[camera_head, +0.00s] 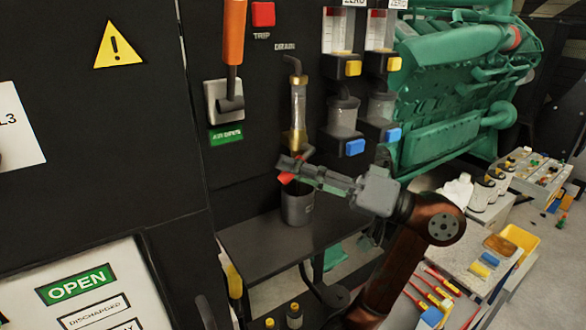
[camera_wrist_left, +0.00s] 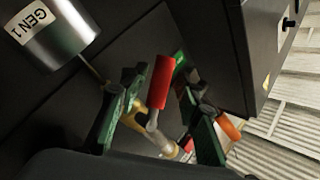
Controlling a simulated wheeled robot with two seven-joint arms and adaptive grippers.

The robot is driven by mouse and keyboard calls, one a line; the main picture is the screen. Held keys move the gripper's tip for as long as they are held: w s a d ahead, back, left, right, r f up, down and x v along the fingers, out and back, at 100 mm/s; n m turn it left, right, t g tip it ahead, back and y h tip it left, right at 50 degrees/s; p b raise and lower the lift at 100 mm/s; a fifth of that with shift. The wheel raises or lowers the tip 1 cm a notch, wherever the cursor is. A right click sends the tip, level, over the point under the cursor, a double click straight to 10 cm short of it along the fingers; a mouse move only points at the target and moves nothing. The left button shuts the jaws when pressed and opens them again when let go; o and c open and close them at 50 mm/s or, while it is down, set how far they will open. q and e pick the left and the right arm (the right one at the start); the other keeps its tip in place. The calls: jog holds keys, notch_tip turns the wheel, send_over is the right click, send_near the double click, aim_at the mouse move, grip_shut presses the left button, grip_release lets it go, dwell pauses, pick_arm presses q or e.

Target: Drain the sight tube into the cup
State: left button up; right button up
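The sight tube (camera_head: 298,105), clear with brass ends, stands upright on the dark panel in the head view. A red valve lever (camera_wrist_left: 160,82) sits below it; in the head view only a bit of red (camera_head: 285,178) shows beside my fingers. The grey metal cup (camera_head: 297,207) stands upright on a dark shelf under the valve; the left wrist view shows it at upper left, labelled GEN 1 (camera_wrist_left: 58,32). My left gripper (camera_wrist_left: 158,115) is open, a green-tipped finger on each side of the lever with gaps visible. I cannot see the tube's level. My right gripper is out of view.
An orange-handled lever (camera_head: 233,35) is up and left of the tube. Jars with blue buttons (camera_head: 355,147) are close at its right. The dark shelf (camera_head: 255,245) is bare left of the cup. A worktop with tools (camera_head: 475,265) is at lower right.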

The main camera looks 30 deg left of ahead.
pick_arm(q)
jog(key=v, duration=0.7)
jog(key=shift+d, duration=0.35)
jog(key=shift+c, duration=0.2)
